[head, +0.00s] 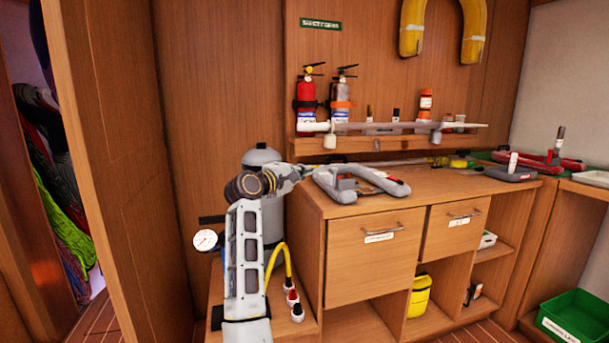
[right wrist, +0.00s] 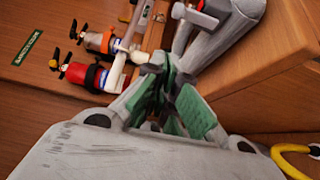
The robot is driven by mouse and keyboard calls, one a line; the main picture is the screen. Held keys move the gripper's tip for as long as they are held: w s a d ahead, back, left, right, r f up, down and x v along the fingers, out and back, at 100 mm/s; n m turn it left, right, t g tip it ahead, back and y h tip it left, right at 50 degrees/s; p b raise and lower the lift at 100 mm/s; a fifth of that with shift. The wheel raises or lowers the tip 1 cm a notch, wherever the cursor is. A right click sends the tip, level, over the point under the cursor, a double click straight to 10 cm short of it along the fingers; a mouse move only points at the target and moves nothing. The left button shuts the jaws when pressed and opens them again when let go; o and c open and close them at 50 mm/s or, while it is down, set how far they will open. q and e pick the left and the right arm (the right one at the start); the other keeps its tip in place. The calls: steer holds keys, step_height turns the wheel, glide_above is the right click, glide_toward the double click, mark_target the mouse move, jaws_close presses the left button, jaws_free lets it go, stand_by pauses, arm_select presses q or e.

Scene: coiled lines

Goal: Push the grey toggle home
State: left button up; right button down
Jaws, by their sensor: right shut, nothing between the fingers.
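A grey U-shaped piece (head: 392,186) with a small red patch lies on the wooden counter, near its left front corner. It also shows at the top of the right wrist view (right wrist: 228,38). A small grey part (right wrist: 196,18) sits on it there; I cannot tell for sure whether this is the toggle. My right gripper (head: 304,171) is shut and empty, just left of the U-shaped piece. Its green-padded fingers (right wrist: 168,95) point toward that piece in the right wrist view; contact cannot be told. My left gripper is not in view.
A grey cylinder (head: 262,155) stands behind my right arm, with a gauge (head: 205,239) and yellow hose (head: 287,258) near it. A shelf (head: 390,144) with red (head: 306,95) and grey (head: 341,97) extinguishers is above the counter. Red tools (head: 535,160) lie at the right.

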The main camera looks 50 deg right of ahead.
steer(key=s+a+b, duration=0.1)
steer(key=a+b, duration=0.1)
steer(key=a, duration=0.7)
steer(key=shift+r+b, duration=0.4)
stand_by(0.4)
